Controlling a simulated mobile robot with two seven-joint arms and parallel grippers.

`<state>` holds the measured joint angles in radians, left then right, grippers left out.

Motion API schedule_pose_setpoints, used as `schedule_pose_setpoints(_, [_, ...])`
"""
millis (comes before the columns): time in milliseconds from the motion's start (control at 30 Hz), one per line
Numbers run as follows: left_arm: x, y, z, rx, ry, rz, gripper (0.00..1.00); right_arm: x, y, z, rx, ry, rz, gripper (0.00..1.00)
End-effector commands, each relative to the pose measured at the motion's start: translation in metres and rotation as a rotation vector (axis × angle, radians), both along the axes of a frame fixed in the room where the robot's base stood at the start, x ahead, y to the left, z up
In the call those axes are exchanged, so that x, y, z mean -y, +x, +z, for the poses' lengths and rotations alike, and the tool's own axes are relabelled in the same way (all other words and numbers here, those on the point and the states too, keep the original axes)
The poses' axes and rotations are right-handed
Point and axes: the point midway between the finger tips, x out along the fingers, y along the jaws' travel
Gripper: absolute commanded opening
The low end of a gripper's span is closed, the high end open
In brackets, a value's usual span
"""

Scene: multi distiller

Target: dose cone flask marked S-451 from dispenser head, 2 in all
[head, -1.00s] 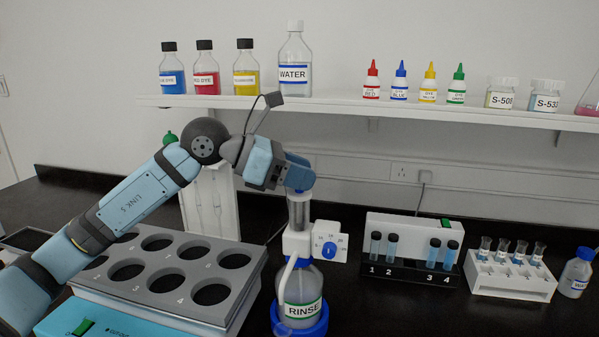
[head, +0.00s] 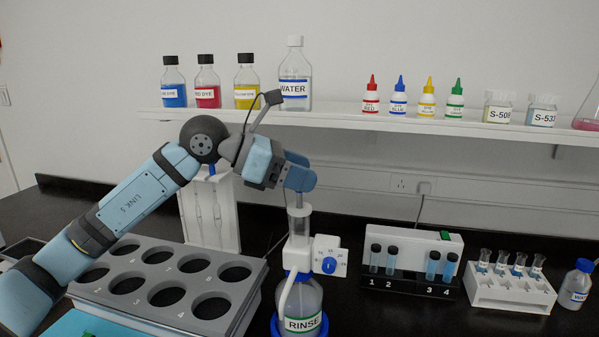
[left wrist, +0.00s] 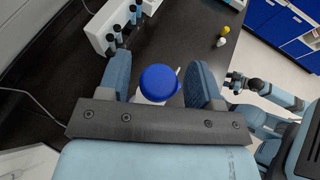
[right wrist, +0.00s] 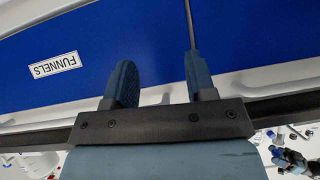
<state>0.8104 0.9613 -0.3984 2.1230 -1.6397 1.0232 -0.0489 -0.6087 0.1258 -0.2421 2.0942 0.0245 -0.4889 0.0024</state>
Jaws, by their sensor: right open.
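The dispenser head (head: 300,252), white with a blue dial, sits on the RINSE bottle (head: 302,306). My left gripper (head: 299,172) is at the top of its plunger, with the blue knob (left wrist: 159,81) between the fingers in the left wrist view. The fingers stand wide around the knob; their contact is hard to see. A thin plunger rod (head: 299,200) shows between gripper and barrel. My right gripper (right wrist: 160,88) is open and empty in front of a blue panel labelled FUNNELS (right wrist: 55,66). No flask marked S-451 is readable in any view.
A grey block with round wells (head: 160,250) stands left of the bottle. A black tube rack (head: 412,279) and a white rack (head: 510,292) stand to the right. A shelf (head: 350,117) with dye bottles, WATER and jars S-508 and S-533 runs behind.

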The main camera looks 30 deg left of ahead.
Motion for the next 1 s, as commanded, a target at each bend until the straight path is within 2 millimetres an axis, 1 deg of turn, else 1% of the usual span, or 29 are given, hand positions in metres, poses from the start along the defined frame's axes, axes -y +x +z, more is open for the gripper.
schedule_pose_setpoints(167, [-0.002, -0.001, 0.001, 0.000, 0.001, 0.001, 0.59, 0.000, 0.000, 0.000, 0.000, 0.000, 0.000, 0.51])
schedule_pose_setpoints(267, [-0.010, -0.007, 0.004, 0.000, 0.001, 0.003, 0.59, 0.000, 0.000, -0.001, 0.000, 0.000, 0.000, 0.51])
schedule_pose_setpoints(367, [-0.023, -0.016, 0.010, 0.002, 0.004, 0.004, 0.59, 0.000, 0.000, -0.003, 0.002, 0.000, 0.000, 0.51])
schedule_pose_setpoints(700, [-0.079, -0.059, 0.037, -0.002, 0.004, 0.004, 0.59, -0.001, 0.001, -0.010, 0.013, -0.004, 0.005, 0.51])
schedule_pose_setpoints(833, [-0.093, -0.069, 0.044, -0.002, 0.001, 0.003, 0.59, -0.002, 0.002, -0.011, 0.019, -0.006, 0.008, 0.51])
schedule_pose_setpoints(1000, [-0.101, -0.076, 0.051, -0.001, 0.000, 0.001, 0.59, -0.002, 0.002, -0.007, 0.031, -0.007, 0.010, 0.51])
